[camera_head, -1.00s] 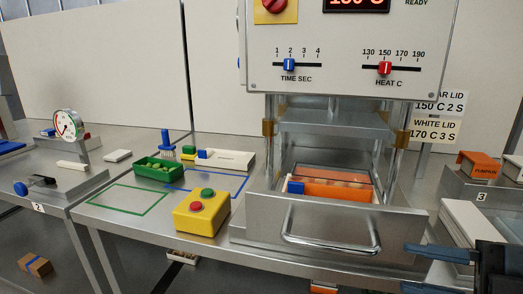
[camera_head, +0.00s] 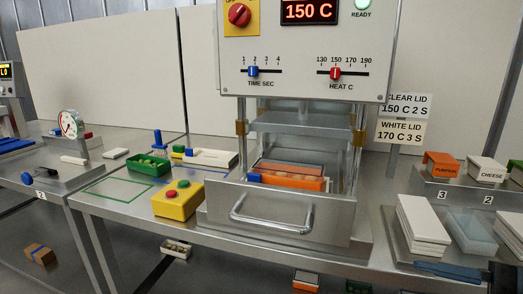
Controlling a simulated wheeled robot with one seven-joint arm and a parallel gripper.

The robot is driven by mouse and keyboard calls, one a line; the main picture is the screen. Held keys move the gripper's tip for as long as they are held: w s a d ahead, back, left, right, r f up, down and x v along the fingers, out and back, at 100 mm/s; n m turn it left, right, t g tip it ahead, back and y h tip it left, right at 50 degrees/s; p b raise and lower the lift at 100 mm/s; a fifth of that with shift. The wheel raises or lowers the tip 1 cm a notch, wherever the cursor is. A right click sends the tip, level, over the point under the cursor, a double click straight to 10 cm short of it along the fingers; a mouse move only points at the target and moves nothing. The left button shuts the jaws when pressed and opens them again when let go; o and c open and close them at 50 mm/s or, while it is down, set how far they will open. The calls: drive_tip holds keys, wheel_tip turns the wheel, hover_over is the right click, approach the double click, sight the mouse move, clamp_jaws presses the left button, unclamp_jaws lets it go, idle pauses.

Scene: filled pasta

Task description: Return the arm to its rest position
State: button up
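The sealing machine (camera_head: 305,50) reads 150 C; an orange tray (camera_head: 292,182) sits in its drawer (camera_head: 285,225). A yellow button box (camera_head: 177,201) is on the middle table.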

drive_tip(key=s+d+f+m+t+h+p, duration=0.1)
drive_tip(key=s+f+m+h, duration=0.45)
drive_tip(key=f+m, duration=0.25)
drive_tip(key=s+d+f+m+t+h+p, duration=0.1)
drive_tip(key=s+d+f+m+t+h, duration=0.1)
drive_tip(key=s+f+m+h, duration=0.35)
drive_tip(key=s+a+r+m, duration=0.1)
drive_tip(key=s+r+m, duration=0.1)
drive_tip(key=s, duration=0.4)
drive_tip(key=s+a+r+m+t+p, duration=0.1)
drive_tip(key=s+a+m, duration=0.1)
drive_tip(key=s, duration=0.4)
drive_tip(key=s+a+r+m+t+h, duration=0.1)
drive_tip(key=s+r+m, duration=0.1)
drive_tip(key=s, duration=0.3)
drive_tip(key=shift+s+a+r+m+p, duration=0.3)
drive_tip(key=shift+s+m+p, duration=0.1)
drive_tip(key=shift+m, duration=0.45)
